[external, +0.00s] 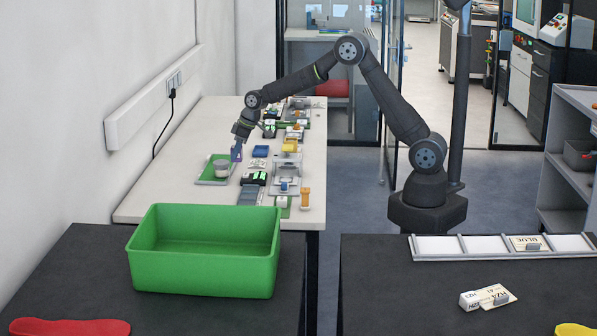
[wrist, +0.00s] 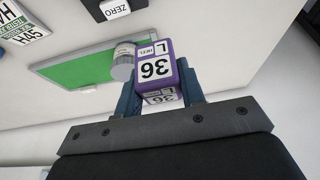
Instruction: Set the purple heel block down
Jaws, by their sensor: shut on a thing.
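The purple heel block (wrist: 156,50) is held between the blue fingers of my gripper (wrist: 160,90), which is shut on it. Its white labels read 36, L and HEEL. In the external view the block (external: 236,154) hangs below my gripper (external: 239,142), at the right side of the green pad (external: 206,180). The pad also shows in the wrist view (wrist: 75,68), with a grey cylinder (wrist: 122,62) on it, beside the block. I cannot tell whether the block touches the surface.
The white bench (external: 160,185) carries several small devices and blocks to the right of the pad. A blue block (external: 260,151) lies nearby. A block marked ZERO (wrist: 115,8) shows in the wrist view. A green bin (external: 205,265) stands on the near dark table. The bench's left side is clear.

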